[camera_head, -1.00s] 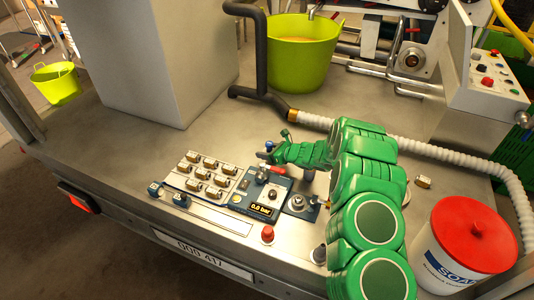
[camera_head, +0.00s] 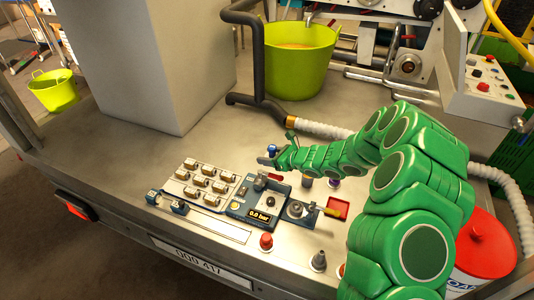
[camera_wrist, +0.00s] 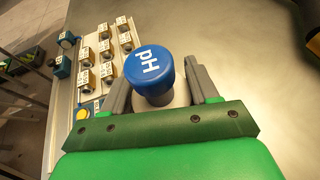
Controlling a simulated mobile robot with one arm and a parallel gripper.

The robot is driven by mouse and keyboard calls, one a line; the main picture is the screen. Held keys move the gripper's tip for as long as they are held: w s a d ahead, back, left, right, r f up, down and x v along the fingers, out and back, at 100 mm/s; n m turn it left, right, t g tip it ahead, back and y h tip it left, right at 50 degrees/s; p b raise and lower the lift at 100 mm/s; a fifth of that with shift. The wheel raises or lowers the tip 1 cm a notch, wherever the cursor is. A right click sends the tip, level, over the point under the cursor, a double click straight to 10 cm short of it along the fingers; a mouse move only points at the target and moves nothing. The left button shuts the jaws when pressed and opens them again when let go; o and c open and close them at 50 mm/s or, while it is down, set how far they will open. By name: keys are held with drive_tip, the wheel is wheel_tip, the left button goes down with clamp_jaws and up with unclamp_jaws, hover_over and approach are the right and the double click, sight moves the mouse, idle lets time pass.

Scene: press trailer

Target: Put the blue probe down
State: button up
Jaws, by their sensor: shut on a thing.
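The blue probe (camera_wrist: 150,72) has a round blue cap marked "pH" and sits between the two fingers of my gripper (camera_wrist: 158,95) in the wrist view. My gripper is shut on it. In the head view my gripper (camera_head: 270,157) is above the metal deck, just behind the instrument panel, and the probe's blue cap (camera_head: 272,148) shows small at its tip. The probe's lower end is hidden, so I cannot tell whether it touches anything.
A red knob (camera_head: 266,241), small red tray (camera_head: 337,207) and red-lidded bucket (camera_head: 484,245) stand nearby. A lime tub (camera_head: 300,65) and hose (camera_head: 320,130) are behind.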

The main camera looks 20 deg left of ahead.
drive_tip(key=shift+s+d+r, duration=0.4)
drive_tip(key=shift+s+d, duration=0.05)
drive_tip(key=shift+s, duration=0.25)
drive_tip(key=shift+s+d+r, duration=0.4)
drive_tip(key=shift+s+d, duration=0.1)
drive_tip(key=shift+s, duration=0.25)
drive_tip(key=shift+s+d+r, duration=0.4)
drive_tip(key=shift+s+d, duration=0.05)
drive_tip(key=shift+s, duration=0.25)
